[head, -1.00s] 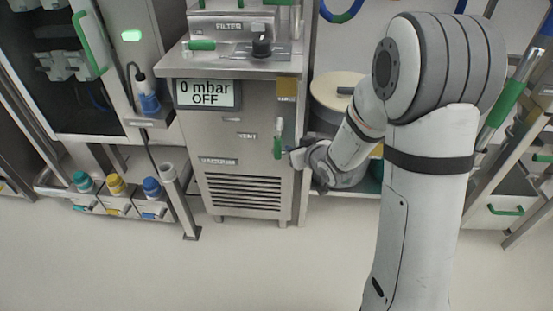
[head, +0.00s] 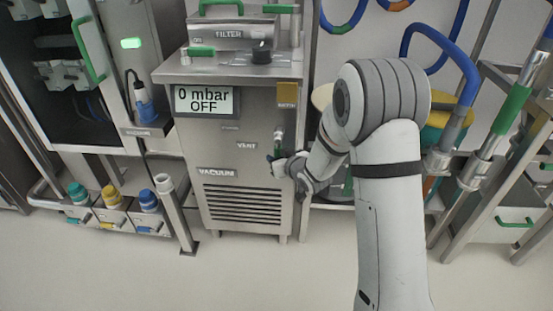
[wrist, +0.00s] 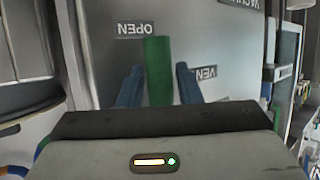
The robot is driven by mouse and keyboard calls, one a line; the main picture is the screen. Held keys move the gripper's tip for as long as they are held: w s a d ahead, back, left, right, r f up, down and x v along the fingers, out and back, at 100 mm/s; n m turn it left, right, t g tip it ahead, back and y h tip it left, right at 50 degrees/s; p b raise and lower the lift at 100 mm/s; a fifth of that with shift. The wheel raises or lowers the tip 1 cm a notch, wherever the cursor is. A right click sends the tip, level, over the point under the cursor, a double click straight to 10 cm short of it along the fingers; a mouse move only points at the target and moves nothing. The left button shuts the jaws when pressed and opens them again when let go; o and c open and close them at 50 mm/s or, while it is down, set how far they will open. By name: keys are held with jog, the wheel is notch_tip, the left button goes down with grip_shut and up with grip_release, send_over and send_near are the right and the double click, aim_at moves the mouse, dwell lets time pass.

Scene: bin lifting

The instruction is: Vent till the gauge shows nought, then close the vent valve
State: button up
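The gauge (head: 208,100) on the steel vacuum unit reads "0 mbar OFF". The green vent valve handle (head: 278,149) is on the unit's front, right of the VENT label (head: 247,146); my gripper partly hides its lower end. My gripper (head: 276,166) is at this handle. In the wrist view the green handle (wrist: 158,72) stands between my two blue fingers (wrist: 159,88), which are apart with narrow gaps beside it. There an upside-down OPEN label (wrist: 136,29) is left of the handle and VENT (wrist: 203,73) is right. I cannot tell whether the valve is open.
A filter box (head: 232,32) and black knob (head: 262,52) are on top of the unit (head: 245,215). Bottles with teal, yellow and blue caps (head: 112,190) stand at left. Blue hoses (head: 440,40) hang at right. The floor (head: 200,280) in front is clear.

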jog(key=shift+c, duration=0.4)
grip_shut()
